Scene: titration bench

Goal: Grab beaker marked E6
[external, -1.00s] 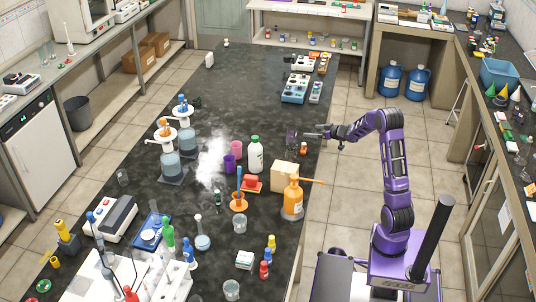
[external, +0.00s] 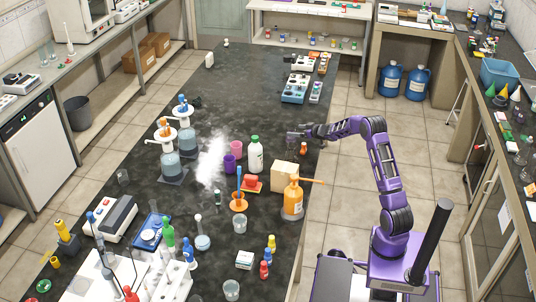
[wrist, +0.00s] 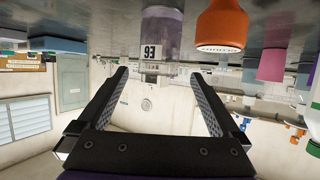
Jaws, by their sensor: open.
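In the wrist view, which is upside down, a clear glass beaker (wrist: 162,28) with a pale lilac tint bears a white label that reads E6 when turned upright. It stands on the dark bench top, straight ahead of my gripper (wrist: 160,76). The two dark fingers are spread wide, one to each side of the beaker's line, with nothing between them. I cannot tell whether the fingertips reach the glass. In the external view, my gripper (external: 300,134) hovers low over the bench's right edge. The beaker is hard to make out there against the dark top.
A beige block (external: 284,175), an orange bottle (external: 292,197) and a white bottle (external: 256,154) stand nearer on the bench. Vapour drifts over the middle.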

